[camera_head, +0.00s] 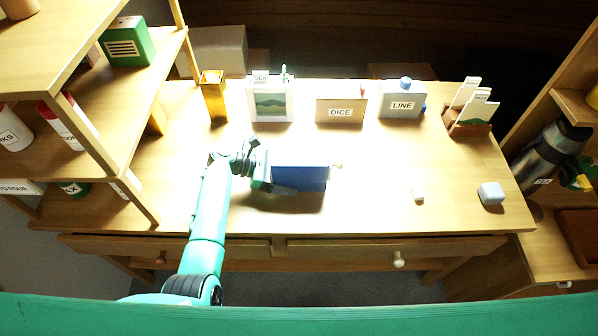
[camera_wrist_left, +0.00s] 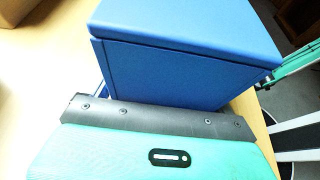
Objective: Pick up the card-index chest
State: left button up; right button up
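A blue box (camera_head: 312,178), the likely card-index chest, is at the middle of the desk. In the left wrist view the same blue box (camera_wrist_left: 180,65) fills the upper middle, showing a flat lid and plain sides. In the wrist view a green finger with a dark edge lies right against or very near the box. The other finger is hidden, so the grip is unclear. Whether the box rests on the desk is also unclear. My right gripper is not in view.
Shelves flank the desk.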

pick_arm(q)
jog(key=c, duration=1.1)
jog(key=shift+r, duration=0.1)
notch_tip(320, 180, up, 20)
send_over(281, 155)
jog(key=d, duration=0.2)
jog(key=shift+a, duration=0.25)
jog(key=shift+f, duration=2.8)
jog(key=shift+f+b, duration=0.55)
jog(key=shift+f, duration=2.45)
jog(key=shift+f+b, duration=1.15)
jog(key=shift+f, duration=3.1)
